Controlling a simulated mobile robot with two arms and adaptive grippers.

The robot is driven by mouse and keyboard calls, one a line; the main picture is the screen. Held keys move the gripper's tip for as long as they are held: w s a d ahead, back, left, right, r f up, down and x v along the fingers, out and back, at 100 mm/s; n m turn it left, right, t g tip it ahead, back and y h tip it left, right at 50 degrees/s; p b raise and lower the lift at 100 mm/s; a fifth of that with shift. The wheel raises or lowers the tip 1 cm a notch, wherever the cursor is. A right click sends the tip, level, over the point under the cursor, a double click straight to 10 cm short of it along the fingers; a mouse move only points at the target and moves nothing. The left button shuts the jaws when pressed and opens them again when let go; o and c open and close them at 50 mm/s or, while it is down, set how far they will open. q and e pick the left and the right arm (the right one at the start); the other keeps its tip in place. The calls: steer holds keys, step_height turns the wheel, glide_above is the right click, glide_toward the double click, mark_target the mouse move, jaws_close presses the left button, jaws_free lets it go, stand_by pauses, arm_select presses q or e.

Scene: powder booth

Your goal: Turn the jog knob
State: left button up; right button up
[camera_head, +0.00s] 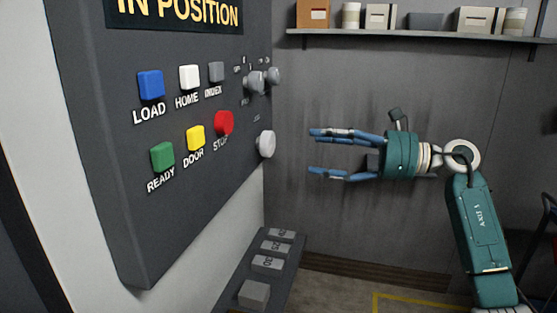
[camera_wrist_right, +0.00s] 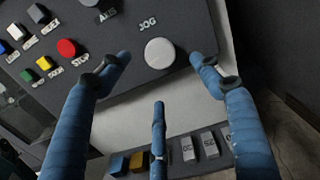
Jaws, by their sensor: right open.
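The jog knob (camera_head: 266,144) is a round, light grey knob at the lower right of the dark control panel (camera_head: 150,225) in the head view. In the right wrist view the jog knob (camera_wrist_right: 160,53) sits below the word JOG, between and beyond the fingertips. My right gripper (camera_head: 312,152) is open and empty, its blue fingers pointing left towards the knob, with a gap between them. The fingers also show in the right wrist view (camera_wrist_right: 160,70), apart and not touching the knob. My left gripper is not in view.
Grey selector knobs (camera_head: 256,82) sit above the jog knob. Coloured buttons, including a red STOP button (camera_head: 223,122), lie left of it. A lower ledge with labelled keys (camera_head: 267,263) juts out below. A shelf (camera_head: 420,37) with boxes is on the back wall.

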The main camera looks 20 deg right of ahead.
mark_target(272, 143)
steer(key=p+x, duration=0.2)
steer(key=x, duration=0.2)
steer(key=p+x, duration=0.2)
steer(key=x, duration=0.3)
steer(key=shift+a+r, duration=0.2)
steer(key=shift+r, duration=0.05)
steer(key=shift+w+a+f, duration=0.2)
steer(key=shift+w+a, duration=0.2)
steer(key=shift+a, duration=0.05)
steer(key=shift+d+r, duration=0.1)
steer(key=shift+r, duration=0.05)
steer(key=c, duration=1.1)
